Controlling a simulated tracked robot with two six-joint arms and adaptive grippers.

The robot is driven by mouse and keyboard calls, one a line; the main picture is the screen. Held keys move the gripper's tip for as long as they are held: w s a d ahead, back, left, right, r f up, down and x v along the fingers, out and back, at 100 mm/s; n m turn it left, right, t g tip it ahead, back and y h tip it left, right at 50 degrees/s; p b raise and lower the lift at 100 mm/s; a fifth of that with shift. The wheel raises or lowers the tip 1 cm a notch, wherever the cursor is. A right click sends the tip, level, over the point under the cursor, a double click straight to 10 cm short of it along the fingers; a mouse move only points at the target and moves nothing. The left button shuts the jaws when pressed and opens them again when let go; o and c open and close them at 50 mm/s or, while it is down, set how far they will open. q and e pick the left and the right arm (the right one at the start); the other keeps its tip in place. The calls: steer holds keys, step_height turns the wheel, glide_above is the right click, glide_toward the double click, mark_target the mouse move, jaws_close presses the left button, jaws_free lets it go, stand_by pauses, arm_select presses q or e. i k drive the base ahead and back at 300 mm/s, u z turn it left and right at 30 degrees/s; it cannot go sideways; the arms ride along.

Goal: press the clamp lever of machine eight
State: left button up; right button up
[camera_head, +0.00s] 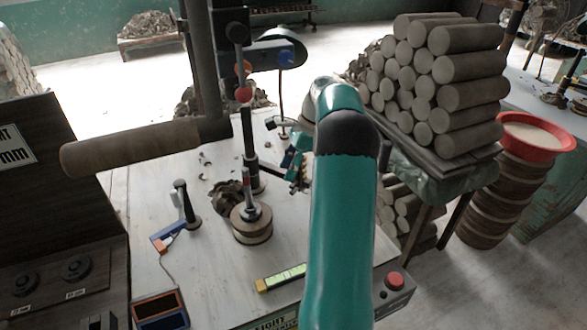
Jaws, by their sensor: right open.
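The workbench (200,262) carries a machine with a dark upright column (249,140). A partly hidden sign (272,323) on its front edge reads "IGHT". A lever with a red ball (243,94) shows high by the column. A short black lever (185,204) stands upright at the left of the bench. I cannot tell which one is the clamp lever. A round clay piece (251,224) sits under a thin rod with a red mark. My right gripper (295,170) is open just right of the column, partly hidden by my right arm, apart from both levers. My left gripper is not in view.
A brown cylindrical bar (145,145) sticks out left of the column. A blue and orange tool (168,238), a yellow-green strip (281,278) and a red button (395,280) are nearby. Stacked clay logs (465,67) and a red-rimmed tub (537,135) stand right.

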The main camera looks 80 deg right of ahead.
mark_target(237, 32)
steer(key=k, duration=1)
